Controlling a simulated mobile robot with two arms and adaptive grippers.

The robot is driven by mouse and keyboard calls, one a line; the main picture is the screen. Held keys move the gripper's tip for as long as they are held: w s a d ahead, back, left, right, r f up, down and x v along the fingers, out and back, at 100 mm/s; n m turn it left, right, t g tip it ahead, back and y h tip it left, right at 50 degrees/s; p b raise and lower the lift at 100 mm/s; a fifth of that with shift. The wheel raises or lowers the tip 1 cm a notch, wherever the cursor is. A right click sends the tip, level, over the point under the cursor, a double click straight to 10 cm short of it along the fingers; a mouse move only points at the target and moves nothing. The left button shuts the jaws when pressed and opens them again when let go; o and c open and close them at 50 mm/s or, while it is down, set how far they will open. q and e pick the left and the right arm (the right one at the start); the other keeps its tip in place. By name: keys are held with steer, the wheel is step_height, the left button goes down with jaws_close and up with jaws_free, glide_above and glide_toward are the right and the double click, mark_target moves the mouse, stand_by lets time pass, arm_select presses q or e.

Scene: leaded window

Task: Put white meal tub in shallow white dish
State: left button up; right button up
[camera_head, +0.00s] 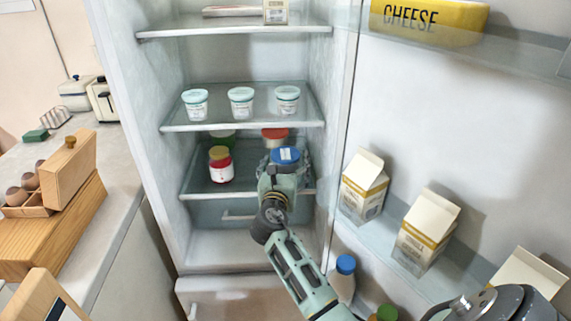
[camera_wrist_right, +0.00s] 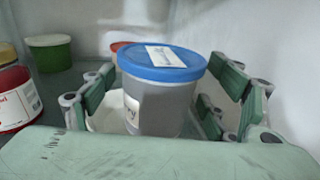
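A pale tub with a blue lid and white label (camera_wrist_right: 160,105) stands upright between the fingers of my right gripper (camera_head: 285,168). In the head view its blue lid (camera_head: 285,156) shows above the gripper on the lower fridge shelf. The green finger pads stand on both sides of the tub, with a gap at the right, so the gripper looks open around it. A low white curved surface (camera_wrist_right: 104,116) shows beside the tub's base. I cannot tell whether it is the shallow white dish. My left gripper is not in view.
A red jar with yellow lid (camera_head: 220,166), a green tub (camera_wrist_right: 50,53) and a red-lidded tub (camera_head: 274,134) share the shelf. White tubs (camera_head: 241,102) stand on the shelf above. The open door at right holds cartons (camera_head: 428,228). A counter (camera_head: 110,195) is at left.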

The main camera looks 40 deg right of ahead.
steer(key=shift+r, duration=0.3)
steer(key=v, duration=1.2)
steer(key=a+f+m+t+y, duration=0.1)
steer(key=a+f+m+y, duration=0.75)
steer(key=a+f, duration=0.35)
steer(key=s+a+f+m+g+y, duration=0.2)
steer(key=s+f+m, duration=0.15)
steer(key=f, duration=0.85)
steer(key=s+a+f+m+g+y, duration=0.15)
steer(key=s+f, duration=0.25)
steer(key=f, duration=0.8)
steer(key=s+f+m+g, duration=0.5)
steer(key=s+f, duration=1.3)
steer(key=s+d+f+m+g, duration=0.1)
steer(key=s+f+m, duration=0.1)
steer(key=s, duration=0.5)
steer(key=s+d+f+m+g, duration=0.1)
steer(key=s+f+m+g, duration=0.1)
steer(key=s, duration=0.6)
steer(key=s+d+f+m+g, duration=0.1)
steer(key=s+f, duration=0.3)
steer(key=s, duration=0.4)
steer(key=shift+d+f+m+y, duration=0.3)
steer(key=shift+d+m, duration=0.05)
steer(key=shift+m, duration=0.2)
